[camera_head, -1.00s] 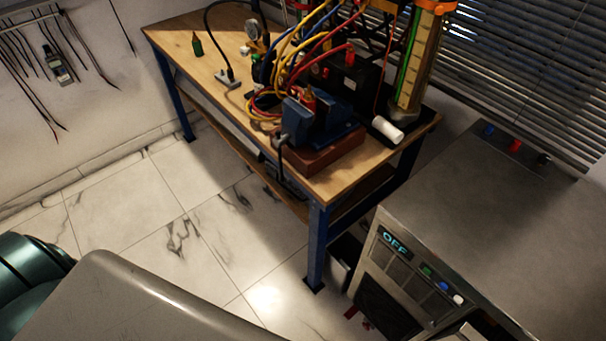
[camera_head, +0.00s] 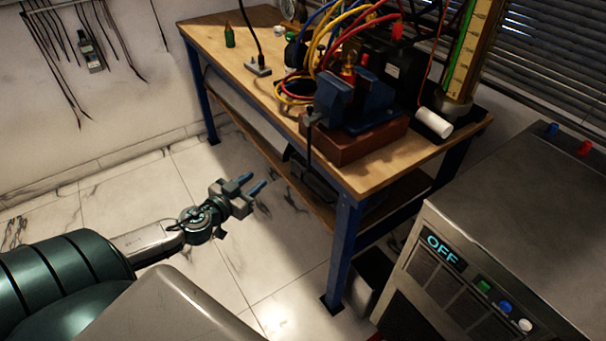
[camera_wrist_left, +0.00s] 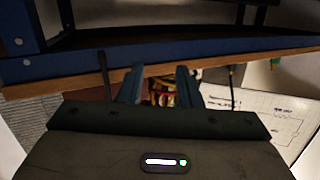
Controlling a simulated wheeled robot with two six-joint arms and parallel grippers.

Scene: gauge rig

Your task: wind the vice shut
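The blue vice (camera_head: 372,98) sits on a red-brown block (camera_head: 355,143) near the front corner of the wooden workbench (camera_head: 240,62). Its dark handle bar (camera_head: 309,148) hangs down at its left end, past the bench's front edge. A brass and red piece stands by the jaws; I cannot tell whether it is between them. My left gripper (camera_head: 254,182) is over the floor in front of the bench, left of and below the handle, apart from it. Its fingers are apart and empty in the left wrist view (camera_wrist_left: 158,78). My right gripper is not in view.
Coloured hoses (camera_head: 325,50) crowd the bench behind the vice. A white cylinder (camera_head: 433,123) lies right of it, and a green bottle-like object (camera_head: 229,37) stands far left. A metal cabinet reading OFF (camera_head: 443,250) stands at front right. The floor before the bench is clear.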

